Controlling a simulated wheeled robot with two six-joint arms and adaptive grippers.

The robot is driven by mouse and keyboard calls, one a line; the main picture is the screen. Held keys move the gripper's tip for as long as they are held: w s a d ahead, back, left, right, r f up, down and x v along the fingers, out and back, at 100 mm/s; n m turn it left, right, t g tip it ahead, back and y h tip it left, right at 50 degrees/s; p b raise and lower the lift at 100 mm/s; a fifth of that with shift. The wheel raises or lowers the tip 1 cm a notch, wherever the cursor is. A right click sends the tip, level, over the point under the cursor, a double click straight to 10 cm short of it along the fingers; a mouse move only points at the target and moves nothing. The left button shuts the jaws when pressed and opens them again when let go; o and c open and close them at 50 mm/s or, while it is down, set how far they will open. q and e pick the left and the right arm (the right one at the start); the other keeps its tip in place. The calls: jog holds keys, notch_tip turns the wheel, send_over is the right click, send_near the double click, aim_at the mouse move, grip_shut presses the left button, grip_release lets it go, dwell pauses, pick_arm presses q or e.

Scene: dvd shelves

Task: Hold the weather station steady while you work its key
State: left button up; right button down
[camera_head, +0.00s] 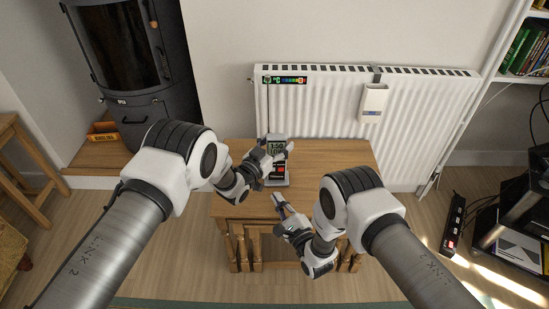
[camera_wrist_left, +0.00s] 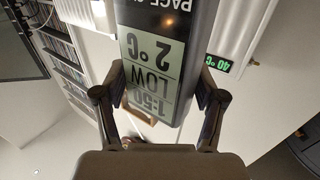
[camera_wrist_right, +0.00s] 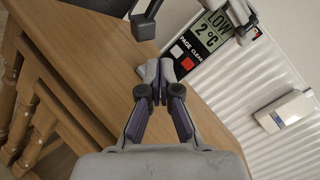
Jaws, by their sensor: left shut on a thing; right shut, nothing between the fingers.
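The weather station (camera_head: 277,148) stands upright on the small wooden table. Its screen reads 1:50, LOW and 2 °C, also in the left wrist view (camera_wrist_left: 160,60). My left gripper (camera_head: 269,157) is shut on its body, one finger on each side at screen height. In the right wrist view the station (camera_wrist_right: 212,33) shows the labels PAGE and CLEAR and a red key (camera_wrist_right: 187,47) below the screen. My right gripper (camera_wrist_right: 160,78) is shut and empty, fingertips together, in front of and below the station, apart from the keys.
The wooden table (camera_head: 335,160) has bare top to the right of the station. A white radiator (camera_head: 330,120) is behind it, carrying a thermometer strip (camera_head: 284,80) and a small white box (camera_head: 373,98). A dark stove (camera_head: 125,60) stands at the left.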

jog(key=n+g+y, duration=0.1)
jog(key=r+n+g, duration=0.1)
jog(key=s+a+n+g+y, duration=0.1)
jog(key=g, duration=0.1)
jog(key=shift+s+r+y, duration=0.1)
jog(key=shift+r+y, duration=0.1)
jog(key=shift+y, duration=0.1)
jog(key=shift+s+a+r+n+g+y, duration=0.1)
jog(key=shift+s+n+g+y, duration=0.2)
jog(key=shift+s+n+g, duration=0.25)
jog(key=shift+w, duration=0.15)
jog(key=shift+w, duration=4.4)
jog(key=shift+w, duration=0.1)
jog(key=shift+w, duration=0.3)
